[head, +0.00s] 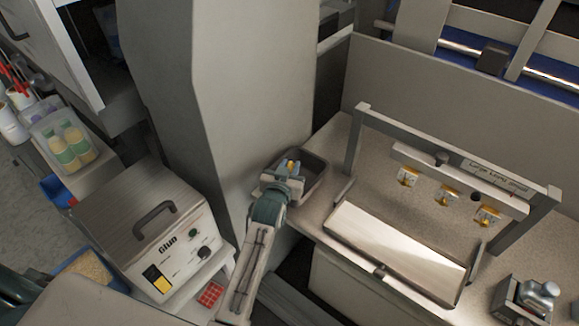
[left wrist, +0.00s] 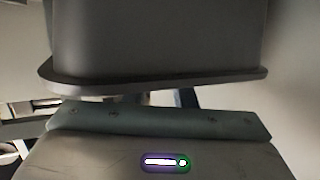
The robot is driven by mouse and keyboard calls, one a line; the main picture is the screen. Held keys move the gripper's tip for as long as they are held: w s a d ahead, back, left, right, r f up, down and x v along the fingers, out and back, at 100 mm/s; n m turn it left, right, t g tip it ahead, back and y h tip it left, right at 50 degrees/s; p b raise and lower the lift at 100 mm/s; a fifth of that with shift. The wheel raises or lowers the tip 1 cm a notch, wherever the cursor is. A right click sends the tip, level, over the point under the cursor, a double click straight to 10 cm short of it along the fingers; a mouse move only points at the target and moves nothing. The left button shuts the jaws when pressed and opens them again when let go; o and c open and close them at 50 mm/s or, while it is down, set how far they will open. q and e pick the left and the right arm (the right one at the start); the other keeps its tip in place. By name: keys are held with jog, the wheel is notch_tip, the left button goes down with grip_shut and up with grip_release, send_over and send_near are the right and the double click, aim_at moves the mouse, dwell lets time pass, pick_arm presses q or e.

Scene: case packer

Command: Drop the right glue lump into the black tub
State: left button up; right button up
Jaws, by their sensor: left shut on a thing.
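The black tub (head: 316,184) stands at the left end of the worktop, beside the grey column. My left gripper (head: 291,167) is shut at the tub, over its left part in the head view. A small yellow lump (head: 291,163) shows at its fingertips; I take it for the glue lump it is shut on. In the left wrist view the tub's dark wall and rim (left wrist: 160,78) fill the upper part, close to the gripper's body; the fingers and lump are hidden there. My right gripper is not in view.
A grey frame (head: 355,145) with a nozzle bar stands over a pale plate (head: 395,250) right of the tub. The glue machine (head: 165,235) stands left of my arm. A metal device (head: 530,298) sits at lower right. The grey column rises behind the tub.

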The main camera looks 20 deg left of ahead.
pick_arm(q)
jog(key=shift+r, duration=0.1)
jog(key=o, duration=1)
jog(key=shift+s+r+p, duration=0.15)
jog(key=shift+s+p, duration=0.3)
jog(key=s+p, duration=0.1)
jog(key=s, duration=0.2)
jog(key=s+r+p, duration=0.1)
jog(key=s+p, duration=0.1)
jog(key=s, duration=0.1)
jog(key=s+p, duration=0.1)
jog(key=s, duration=0.2)
jog(key=shift+s+d+r+p, duration=0.25)
jog(key=shift+s+r+p, duration=0.05)
jog(key=shift+s+r, duration=0.1)
